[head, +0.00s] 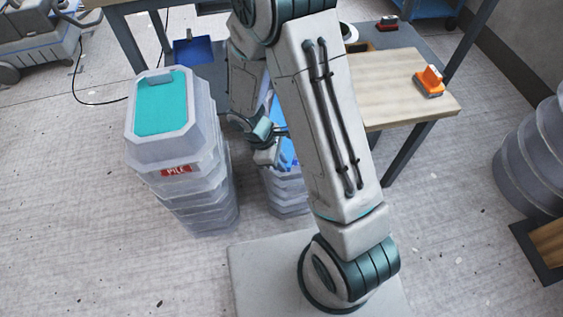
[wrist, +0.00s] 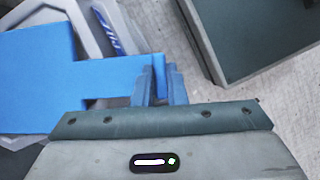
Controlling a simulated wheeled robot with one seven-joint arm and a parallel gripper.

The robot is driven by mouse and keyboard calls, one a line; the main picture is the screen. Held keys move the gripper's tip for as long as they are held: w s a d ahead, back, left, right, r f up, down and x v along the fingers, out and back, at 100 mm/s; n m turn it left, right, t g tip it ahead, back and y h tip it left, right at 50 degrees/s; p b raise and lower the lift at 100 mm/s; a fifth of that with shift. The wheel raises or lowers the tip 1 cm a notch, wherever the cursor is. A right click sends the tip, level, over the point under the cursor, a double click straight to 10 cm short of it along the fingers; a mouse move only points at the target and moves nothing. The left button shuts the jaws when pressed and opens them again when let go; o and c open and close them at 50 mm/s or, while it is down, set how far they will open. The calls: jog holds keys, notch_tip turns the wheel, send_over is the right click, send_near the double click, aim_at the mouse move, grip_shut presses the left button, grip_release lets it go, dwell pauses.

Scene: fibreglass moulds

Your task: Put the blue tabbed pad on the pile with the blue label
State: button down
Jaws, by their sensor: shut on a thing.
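My gripper (wrist: 160,85) is shut on the narrow tab of the flat blue pad (wrist: 40,80), whose wide part reaches left out of the wrist view. The pad covers part of a grey mould pile (wrist: 90,32) with a blue label (wrist: 105,30). I cannot tell whether pad and pile touch. In the head view, that pile (head: 288,195) is low and mostly hidden behind my arm, with blue showing above it and my gripper (head: 268,150) over its left side.
A taller grey pile (head: 200,185) with a red label and a turquoise top (head: 160,102) stands close on the left. A wooden-topped table (head: 395,90) holds an orange tool (head: 429,82). Dark round moulds (head: 535,150) stand at the right. Open floor lies between.

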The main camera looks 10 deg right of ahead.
jog(key=shift+f, duration=0.1)
jog(key=shift+f, duration=0.2)
jog(key=c, duration=1.5)
grip_release()
jog(key=shift+o, duration=0.2)
jog(key=shift+r, duration=0.15)
jog(key=shift+r, duration=0.25)
jog(key=p+v, duration=0.4)
jog(key=v, duration=0.7)
jog(key=s+d+r+m+t+y, duration=0.1)
jog(key=s+d+r+m, duration=0.3)
jog(key=r, duration=0.4)
jog(key=s+d+r+m+t+y, duration=0.2)
jog(key=s+d+r+m+y, duration=0.1)
jog(key=s+r+m, duration=0.3)
notch_tip(320, 180, up, 2)
jog(key=d+m, duration=0.1)
jog(key=m, duration=0.2)
jog(key=shift+d+r+m, duration=0.2)
jog(key=shift+d+m, duration=0.1)
jog(key=shift+d, duration=0.1)
